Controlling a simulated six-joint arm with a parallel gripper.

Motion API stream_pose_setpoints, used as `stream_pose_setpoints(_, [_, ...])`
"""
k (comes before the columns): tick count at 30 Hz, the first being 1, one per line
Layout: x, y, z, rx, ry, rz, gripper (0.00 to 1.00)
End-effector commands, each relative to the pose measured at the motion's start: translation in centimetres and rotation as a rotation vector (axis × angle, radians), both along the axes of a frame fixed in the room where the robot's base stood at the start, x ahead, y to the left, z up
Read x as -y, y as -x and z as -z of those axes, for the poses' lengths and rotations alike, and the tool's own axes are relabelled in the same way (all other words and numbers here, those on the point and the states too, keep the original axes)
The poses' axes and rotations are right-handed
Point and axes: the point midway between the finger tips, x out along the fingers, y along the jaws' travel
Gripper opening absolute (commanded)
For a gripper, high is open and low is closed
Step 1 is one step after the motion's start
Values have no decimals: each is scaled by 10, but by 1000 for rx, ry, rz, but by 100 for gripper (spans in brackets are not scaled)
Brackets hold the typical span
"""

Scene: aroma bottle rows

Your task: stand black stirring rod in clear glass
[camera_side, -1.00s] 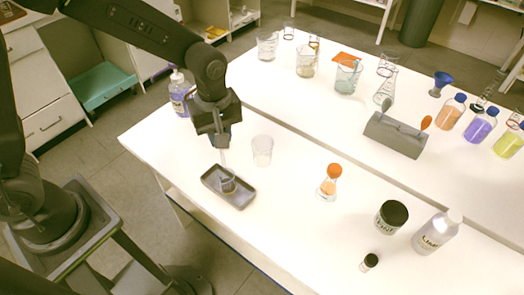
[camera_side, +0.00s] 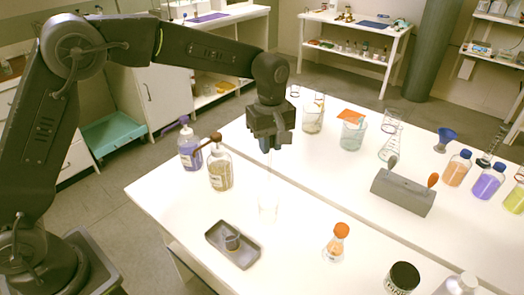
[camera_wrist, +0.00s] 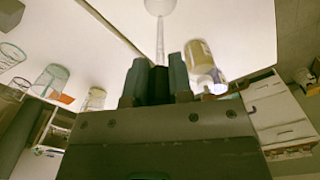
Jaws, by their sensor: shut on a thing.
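My gripper (camera_side: 267,146) is shut on the stirring rod (camera_side: 268,172), which hangs upright below it. In the wrist view, a black piece of the rod sits between the fingers (camera_wrist: 159,85) and a thin pale shaft (camera_wrist: 160,40) runs on from it. The clear glass (camera_side: 267,211) stands upright on the white table, directly below the rod in the side view. It also shows at the top edge of the wrist view (camera_wrist: 160,7). The rod's lower end is faint against the white table, so I cannot tell whether it is inside the glass or above it.
A dark tray (camera_side: 215,232) with a small grey holder (camera_side: 232,242) lies front left. A brown-topped bottle (camera_side: 220,173) and a purple pump bottle (camera_side: 190,150) stand at left. An orange-capped flask (camera_side: 337,245) and a grey rack (camera_side: 403,192) stand right of the glass.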

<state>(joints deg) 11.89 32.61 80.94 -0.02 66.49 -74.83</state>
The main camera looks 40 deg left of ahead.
Motion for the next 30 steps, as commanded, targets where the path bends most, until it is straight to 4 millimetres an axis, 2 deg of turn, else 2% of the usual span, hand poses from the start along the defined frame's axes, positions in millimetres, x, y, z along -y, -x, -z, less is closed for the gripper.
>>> stream_pose_setpoints(30, [0, 1, 74, -2, -1, 0, 3])
